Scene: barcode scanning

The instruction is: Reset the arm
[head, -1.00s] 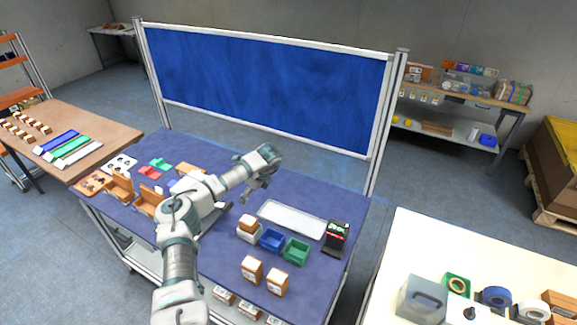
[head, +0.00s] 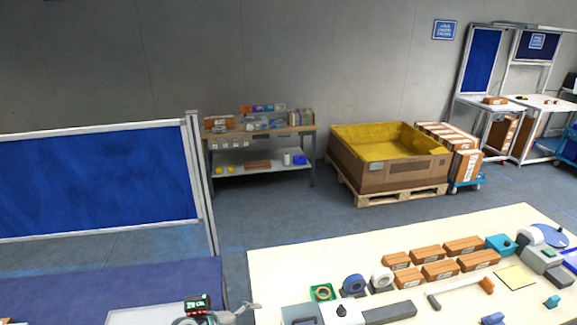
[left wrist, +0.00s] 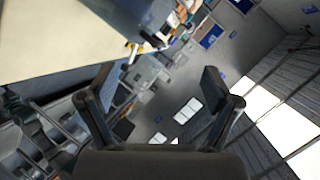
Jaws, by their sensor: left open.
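My left gripper (head: 245,311) shows only in part at the bottom of the head view, over the right end of the blue-topped table (head: 70,290). It is just right of a black device with a lit green display (head: 197,303). In the left wrist view my left gripper (left wrist: 157,76) has its two dark fingers spread wide with nothing between them. The rest of my left arm is below the head view's edge. My right gripper is not in view.
A cream table (head: 300,262) at the right holds several brown boxes (head: 421,270), tape rolls (head: 354,285) and tools. A blue partition (head: 95,180) stands behind the blue table. A shelf (head: 260,150) and yellow-lined crate (head: 385,175) stand farther back. The floor between is clear.

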